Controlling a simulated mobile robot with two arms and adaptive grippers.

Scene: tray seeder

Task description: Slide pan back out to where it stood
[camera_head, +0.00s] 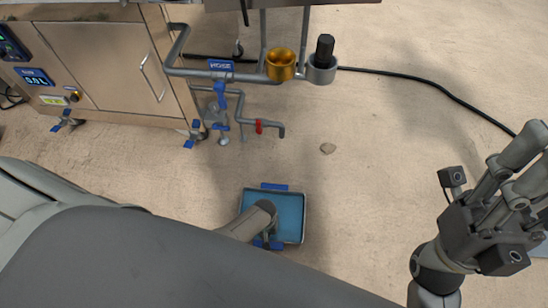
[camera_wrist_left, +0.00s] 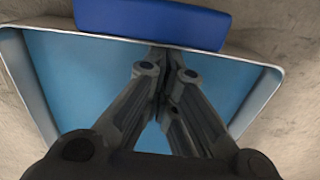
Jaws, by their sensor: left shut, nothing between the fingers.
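The pan (camera_head: 303,215) is a shallow tray with a pale rim and blue inside. It rests on the sandy floor at the lower middle of the head view, with blue grips on its far and near sides. My left gripper (camera_head: 267,243) is over the pan, its arm covering part of it. In the left wrist view the gripper (camera_wrist_left: 166,62) is shut and empty, fingertips close to the pan's rim (camera_wrist_left: 268,95) just below a blue grip (camera_wrist_left: 150,22). Whether they touch cannot be told. My right gripper (camera_head: 510,185) is at the far right, away from the pan.
A metal cabinet (camera_head: 115,60) on blue-footed legs stands at the upper left. Grey pipes with a red valve piece (camera_head: 259,126) hang beyond the pan. A brass funnel (camera_head: 281,64) and a black cable (camera_head: 430,85) are farther back.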

